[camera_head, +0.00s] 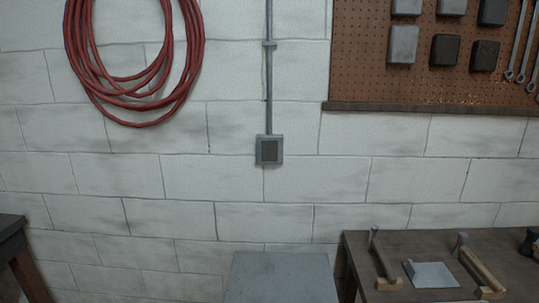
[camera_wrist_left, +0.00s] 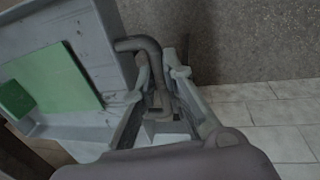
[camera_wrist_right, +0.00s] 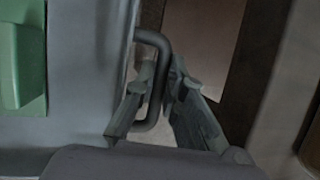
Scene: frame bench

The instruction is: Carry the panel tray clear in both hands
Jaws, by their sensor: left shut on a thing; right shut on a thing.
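The panel tray (camera_wrist_left: 112,40) is a grey tray with a green panel (camera_wrist_left: 58,82) lying in it, seen at the left of the left wrist view. My left gripper (camera_wrist_left: 158,76) is shut on a dark bent handle (camera_wrist_left: 134,44) at the tray's side. In the right wrist view the tray (camera_wrist_right: 85,60) fills the left, with a green part (camera_wrist_right: 22,60) on it. My right gripper (camera_wrist_right: 160,82) is shut on the other dark handle (camera_wrist_right: 151,37). Neither gripper nor the tray is identifiable in the head view.
In the head view, a bench (camera_head: 360,250) at right holds wooden pieces (camera_head: 385,270) and a pale plate (camera_head: 430,275). Another bench edge (camera_head: 12,235) is at far left. A grey flat-topped object (camera_head: 280,275) stands at bottom centre. Tiled floor (camera_wrist_left: 275,115) shows clear.

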